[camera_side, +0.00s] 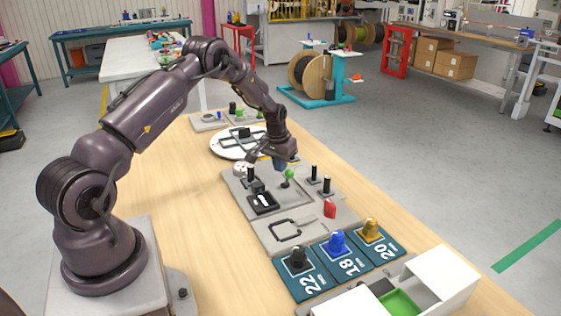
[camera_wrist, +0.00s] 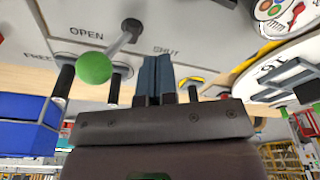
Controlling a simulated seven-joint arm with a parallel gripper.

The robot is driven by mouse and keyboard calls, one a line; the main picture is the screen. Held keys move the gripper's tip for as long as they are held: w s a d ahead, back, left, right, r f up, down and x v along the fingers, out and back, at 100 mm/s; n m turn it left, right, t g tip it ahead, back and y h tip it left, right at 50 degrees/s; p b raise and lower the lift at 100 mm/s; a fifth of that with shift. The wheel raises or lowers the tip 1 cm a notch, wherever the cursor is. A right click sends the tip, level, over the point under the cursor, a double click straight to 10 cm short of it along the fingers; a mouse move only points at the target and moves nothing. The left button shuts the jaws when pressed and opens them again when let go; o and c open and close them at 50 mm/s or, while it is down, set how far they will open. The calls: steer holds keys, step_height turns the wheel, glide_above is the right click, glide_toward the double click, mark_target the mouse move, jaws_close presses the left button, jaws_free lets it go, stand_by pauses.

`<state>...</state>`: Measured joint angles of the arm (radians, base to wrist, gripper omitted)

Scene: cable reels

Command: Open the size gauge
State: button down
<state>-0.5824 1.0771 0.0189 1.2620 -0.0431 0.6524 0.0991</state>
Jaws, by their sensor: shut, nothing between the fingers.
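The size gauge appears to be the grey plate (camera_side: 240,198) on the wooden table in the side view. It carries a lever with a green ball knob (camera_side: 289,174). In the wrist view the green knob (camera_wrist: 93,67) sits on a metal stem rising from a plate marked OPEN (camera_wrist: 86,33) and a second word that looks like SHUT. I cannot tell which mark the lever points to. My gripper (camera_side: 280,165) is over the plate, close to the knob. In the wrist view its fingers (camera_wrist: 157,70) are together and empty, right of the knob and apart from it.
Black posts (camera_side: 313,173) stand right of the knob, near a red piece (camera_side: 329,208). A white round plate (camera_side: 222,145) lies behind. Numbered plates with black, blue (camera_side: 337,242) and orange knobs are in front, then a white box (camera_side: 442,272). The table's left side is clear.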

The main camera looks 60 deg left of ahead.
step_height(320, 180, up, 7)
stand_by(0.3)
